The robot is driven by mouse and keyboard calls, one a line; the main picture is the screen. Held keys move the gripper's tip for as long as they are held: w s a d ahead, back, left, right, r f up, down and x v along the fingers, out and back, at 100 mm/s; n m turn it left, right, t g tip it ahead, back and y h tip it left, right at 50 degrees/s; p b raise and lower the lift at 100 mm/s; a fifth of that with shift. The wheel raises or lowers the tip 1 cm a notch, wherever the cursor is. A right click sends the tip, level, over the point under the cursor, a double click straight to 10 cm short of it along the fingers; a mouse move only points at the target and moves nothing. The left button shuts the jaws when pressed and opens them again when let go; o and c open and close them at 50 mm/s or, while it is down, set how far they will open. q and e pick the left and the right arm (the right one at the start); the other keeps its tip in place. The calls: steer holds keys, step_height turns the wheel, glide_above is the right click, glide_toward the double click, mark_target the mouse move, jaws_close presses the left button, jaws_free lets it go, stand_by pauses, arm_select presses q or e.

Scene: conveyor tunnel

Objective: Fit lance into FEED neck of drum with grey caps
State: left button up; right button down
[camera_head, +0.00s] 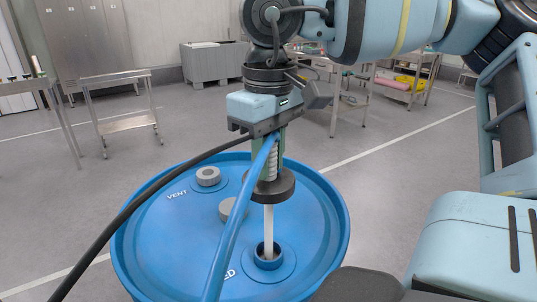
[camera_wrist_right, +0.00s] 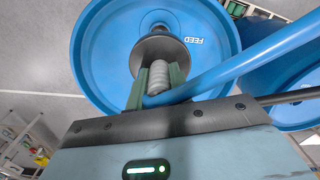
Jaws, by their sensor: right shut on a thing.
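The blue drum (camera_head: 150,245) stands upright, with grey caps on its lid. One grey cap (camera_head: 208,176) is by the VENT label and another (camera_head: 231,211) is near the lid's middle, partly behind the blue hose. The open FEED neck (camera_head: 267,256) is at the lid's near side, its label partly covered by the hose. My right gripper (camera_head: 268,150) is shut on the lance's ribbed grip (camera_wrist_right: 158,77). The lance's white tube (camera_head: 268,225) hangs nearly upright below its black collar (camera_head: 267,187). Its lower end appears within the neck's opening; depth cannot be told. My left gripper is not in view.
A blue hose (camera_head: 232,225) and a black hose (camera_head: 120,222) cross over the drum's lid. A second blue drum (camera_wrist_right: 300,112) is at the right in the wrist view. A trolley (camera_head: 125,120) and grey cabinet (camera_head: 215,62) stand behind. The floor around the drum is clear.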

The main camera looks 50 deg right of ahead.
mark_target(269, 229)
steer(key=shift+f+b, duration=0.65)
steer(key=shift+f, duration=0.45)
steer(key=shift+f+b, duration=0.95)
steer(key=shift+f, duration=0.5)
steer(key=shift+f+b, duration=0.85)
steer(key=shift+f, duration=0.4)
steer(key=shift+f+b, duration=0.85)
steer(key=shift+f, duration=0.4)
steer(key=shift+f+b, duration=0.95)
steer(key=shift+f, duration=0.25)
steer(key=shift+f+b, duration=0.7)
steer(key=shift+f, duration=0.55)
steer(key=c, duration=1.2)
jaws_free()
steer(key=shift+o, duration=0.2)
